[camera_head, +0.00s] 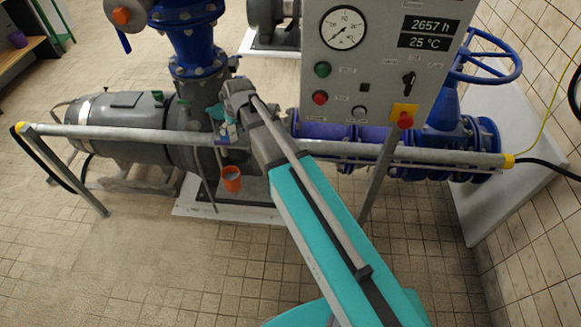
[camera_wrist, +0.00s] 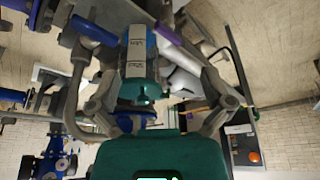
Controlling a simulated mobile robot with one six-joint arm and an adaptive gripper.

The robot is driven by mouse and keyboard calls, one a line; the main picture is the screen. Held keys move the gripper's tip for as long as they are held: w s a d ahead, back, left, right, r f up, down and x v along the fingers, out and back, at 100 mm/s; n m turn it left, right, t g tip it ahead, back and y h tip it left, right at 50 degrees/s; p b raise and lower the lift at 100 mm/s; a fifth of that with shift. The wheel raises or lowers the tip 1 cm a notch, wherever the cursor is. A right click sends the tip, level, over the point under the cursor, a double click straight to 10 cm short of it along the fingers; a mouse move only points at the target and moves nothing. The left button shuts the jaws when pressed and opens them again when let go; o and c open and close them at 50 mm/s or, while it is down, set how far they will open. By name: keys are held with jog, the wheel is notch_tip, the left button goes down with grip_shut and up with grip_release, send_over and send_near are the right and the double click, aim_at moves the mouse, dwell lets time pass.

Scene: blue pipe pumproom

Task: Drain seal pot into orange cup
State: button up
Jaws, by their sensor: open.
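A small cylinder with labelled bands, which looks like the seal pot (camera_wrist: 137,62), shows in the wrist view. A green fitting (camera_wrist: 146,92), perhaps its drain valve, is at its lower end. My gripper (camera_wrist: 155,100) is open, with its fingers spread on either side of this fitting and no clear contact. In the head view my gripper (camera_head: 228,132) is at the rail above the cup; the pot there is too small to tell apart.
The grey rail (camera_head: 120,134) crosses in front of the grey pump motor (camera_head: 125,115) and blue pipework. The control panel (camera_head: 375,65) stands right of my arm, with a blue handwheel (camera_head: 485,60) behind it. The tiled floor (camera_head: 140,260) at front left is clear.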

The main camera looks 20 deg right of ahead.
jog(key=s+d+f+m+g+h+b, duration=0.1)
jog(key=s+d+f+m+b, duration=0.1)
jog(key=s+d, duration=0.5)
jog(key=s+d+f+m+g+b, duration=0.2)
jog(key=s+d+f+m, duration=0.1)
jog(key=s+d, duration=0.4)
jog(key=shift+s+d+h, duration=0.35)
jog(key=shift+s+h, duration=0.05)
jog(key=shift+s, duration=1.35)
jog(key=shift+s+d+m, duration=0.2)
jog(key=shift+s+d, duration=0.15)
jog(key=shift+s, duration=0.2)
jog(key=shift+s+d+m, duration=0.2)
jog(key=shift+s+d, duration=0.1)
jog(key=shift+s, duration=0.25)
jog(key=shift+f, duration=0.1)
